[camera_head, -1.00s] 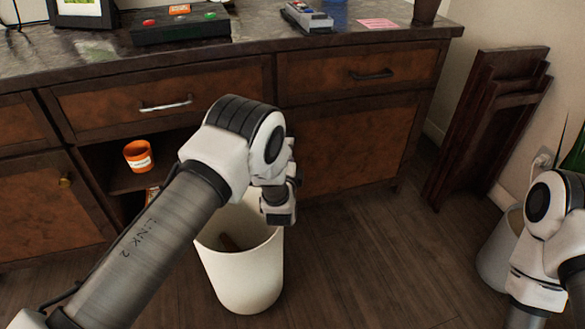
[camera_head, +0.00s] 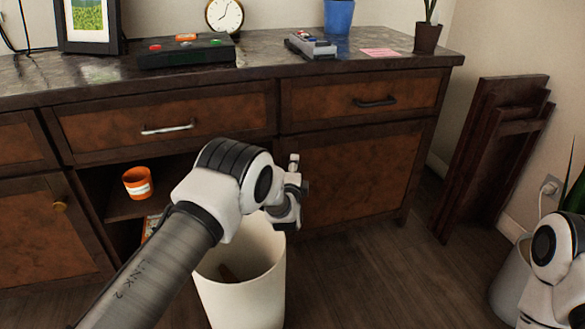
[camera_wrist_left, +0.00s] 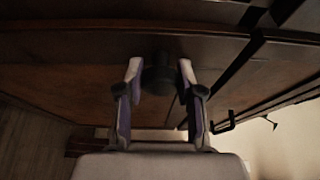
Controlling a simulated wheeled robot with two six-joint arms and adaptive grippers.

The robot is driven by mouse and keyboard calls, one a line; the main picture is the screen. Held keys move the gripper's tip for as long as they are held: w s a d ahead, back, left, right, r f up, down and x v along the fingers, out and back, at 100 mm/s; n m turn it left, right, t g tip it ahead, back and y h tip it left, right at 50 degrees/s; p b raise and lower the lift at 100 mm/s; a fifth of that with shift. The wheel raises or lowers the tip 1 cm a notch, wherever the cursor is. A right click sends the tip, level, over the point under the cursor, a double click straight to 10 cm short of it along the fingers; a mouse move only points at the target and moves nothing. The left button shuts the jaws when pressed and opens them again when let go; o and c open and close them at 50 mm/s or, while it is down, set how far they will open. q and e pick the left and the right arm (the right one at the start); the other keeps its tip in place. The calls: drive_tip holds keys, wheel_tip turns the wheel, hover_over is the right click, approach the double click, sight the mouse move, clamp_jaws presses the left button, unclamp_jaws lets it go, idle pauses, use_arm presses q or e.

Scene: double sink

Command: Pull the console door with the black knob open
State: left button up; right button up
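The console door (camera_head: 355,175) is a brown panel in a dark frame at the right of the console, and looks closed. My left gripper (camera_head: 298,174) is at its left edge in the head view, and hides the knob there. In the left wrist view the black knob (camera_wrist_left: 158,78) stands out from the door panel (camera_wrist_left: 75,85). The fingers of my left gripper (camera_wrist_left: 160,75) are apart on either side of it; a firm grip cannot be made out. My right arm is at the lower right of the head view, with its gripper out of frame.
A white bin (camera_head: 245,285) stands on the floor below my left arm. An open shelf holds an orange cup (camera_head: 138,182). A drawer (camera_head: 365,95) is above the door. Folded dark wooden boards (camera_head: 495,155) lean at the right.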

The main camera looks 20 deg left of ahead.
use_arm(q)
drive_tip(key=shift+r, duration=0.1)
clamp_jaws()
drive_tip(key=shift+a, duration=0.2)
drive_tip(key=s+a+p, duration=0.6)
drive_tip(key=s+a, duration=0.2)
drive_tip(key=a, duration=0.5)
drive_tip(key=s+a+p, duration=0.7)
drive_tip(key=s+a, duration=0.2)
drive_tip(key=a, duration=0.4)
drive_tip(key=s+a+p, duration=0.6)
drive_tip(key=s+a, duration=0.3)
drive_tip(key=a, duration=0.4)
drive_tip(key=shift+s, duration=0.25)
drive_tip(key=o, duration=1.1)
unclamp_jaws()
drive_tip(key=shift+w, duration=0.1)
